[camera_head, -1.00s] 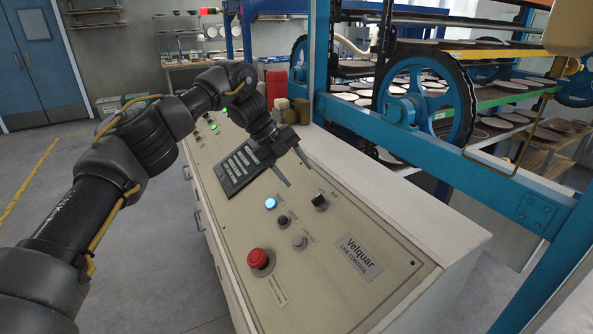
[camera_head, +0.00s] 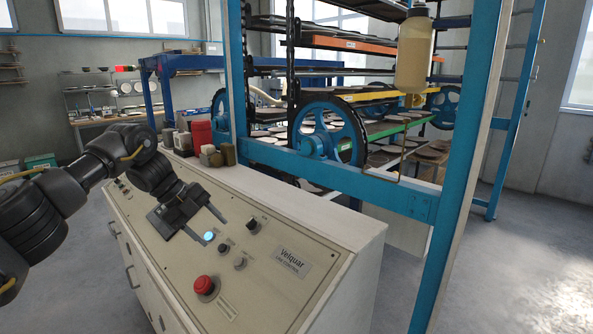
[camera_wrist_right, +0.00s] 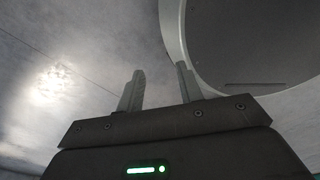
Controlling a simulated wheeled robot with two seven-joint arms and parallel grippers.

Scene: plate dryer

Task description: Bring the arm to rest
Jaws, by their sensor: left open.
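My left arm comes in from the left in the head view, bent over the sloped control panel (camera_head: 262,291). Its gripper (camera_head: 212,230) is open and empty, with its two fingers apart. The fingertips appear close around the lit blue button (camera_head: 209,236); I cannot tell whether they touch the panel. My right gripper (camera_wrist_right: 160,72) shows only in the right wrist view. Its two fingers stand apart with nothing between them. Part of the panel is hidden behind the left gripper.
A red mushroom button (camera_head: 204,285) and a black knob (camera_head: 253,225) sit on the panel. A red canister (camera_head: 201,134) stands at its back. The blue dryer frame (camera_head: 330,176) rises behind, with a hanging bottle (camera_head: 414,55). Open floor (camera_head: 520,250) lies to the right.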

